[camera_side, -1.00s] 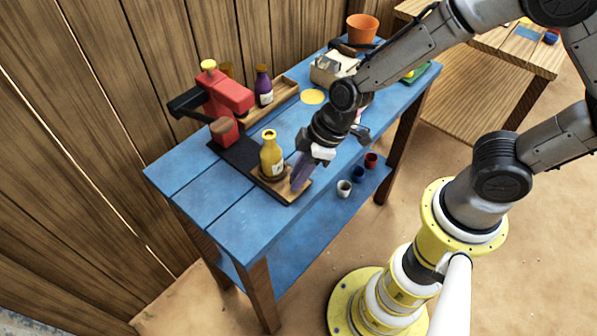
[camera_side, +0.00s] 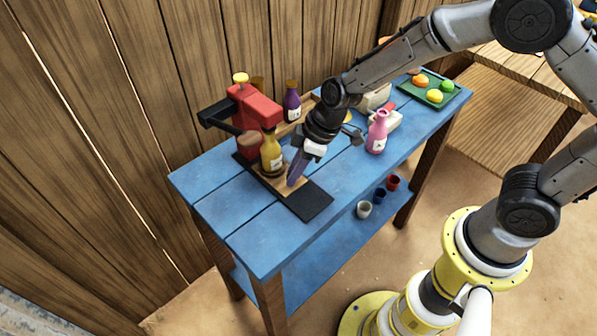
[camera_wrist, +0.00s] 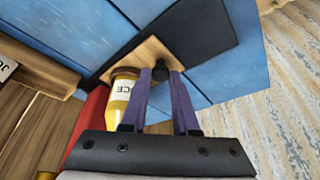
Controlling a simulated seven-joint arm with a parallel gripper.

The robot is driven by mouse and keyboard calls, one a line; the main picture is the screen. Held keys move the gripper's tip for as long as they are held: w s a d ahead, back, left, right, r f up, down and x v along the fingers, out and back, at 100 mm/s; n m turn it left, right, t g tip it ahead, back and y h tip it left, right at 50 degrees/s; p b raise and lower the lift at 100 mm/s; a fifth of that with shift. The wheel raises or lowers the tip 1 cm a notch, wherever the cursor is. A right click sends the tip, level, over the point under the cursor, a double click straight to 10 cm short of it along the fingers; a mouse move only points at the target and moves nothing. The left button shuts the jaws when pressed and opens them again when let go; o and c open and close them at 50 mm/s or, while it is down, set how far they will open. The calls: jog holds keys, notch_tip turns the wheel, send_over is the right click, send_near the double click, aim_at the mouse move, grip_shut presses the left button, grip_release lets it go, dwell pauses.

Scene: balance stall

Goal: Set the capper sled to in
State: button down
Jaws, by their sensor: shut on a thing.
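The capper is a red press (camera_side: 250,110) on a black base (camera_side: 305,203) on the blue table. The wooden sled (camera_side: 282,187) lies on this base, at the press end, and carries an upright yellow bottle (camera_side: 271,158). The bottle stands close under the press head; whether it is fully beneath cannot be told. In the wrist view the sled (camera_wrist: 150,50) has a dark knob (camera_wrist: 160,73) between my purple fingers. My gripper (camera_side: 292,181) is shut on that knob. The bottle (camera_wrist: 122,92) is just left of the fingers there.
A pink bottle (camera_side: 377,133) stands to the right of my gripper. A purple bottle (camera_side: 291,103) stands behind the press. A green tray (camera_side: 436,96) with fruit is at the far right. Cups (camera_side: 364,209) sit on the lower shelf. The front left tabletop is clear.

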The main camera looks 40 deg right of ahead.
jog(key=shift+w+r, duration=0.15)
jog(key=shift+w, duration=0.2)
jog(key=c, duration=0.9)
grip_release()
jog(key=shift+o, duration=1.1)
jog(key=shift+s, duration=0.1)
jog(key=v, duration=1.3)
jog(key=shift+s+r, duration=0.25)
jog(key=shift+d, duration=0.25)
